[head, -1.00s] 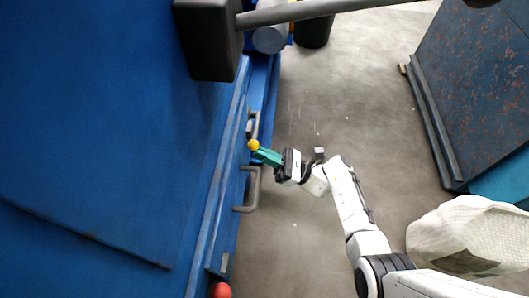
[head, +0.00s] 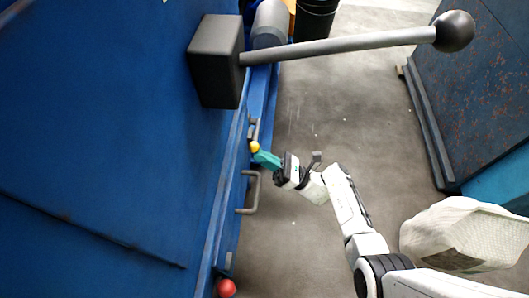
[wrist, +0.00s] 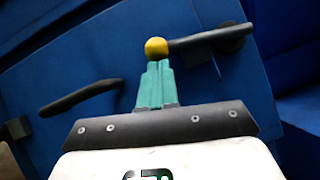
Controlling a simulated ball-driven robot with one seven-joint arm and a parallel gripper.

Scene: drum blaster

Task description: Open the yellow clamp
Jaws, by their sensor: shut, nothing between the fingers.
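The yellow clamp shows as a round yellow knob (head: 255,147) on the side of the blue machine; in the wrist view the knob (wrist: 156,48) sits at the left end of a dark bar (wrist: 210,38). My gripper (head: 258,154) has teal fingers that lie together, with nothing between them. In the wrist view the fingertips (wrist: 157,66) are right at the near side of the knob. They look in contact with it or very close; I cannot tell which. The fingers do not straddle the knob.
A grey handle (head: 253,192) sticks out of the machine just below the knob. A red ball (head: 227,288) is lower down. A large lever (head: 340,46) with a black ball end crosses the top. A rusty blue container (head: 480,90) stands right. Grey floor lies open between.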

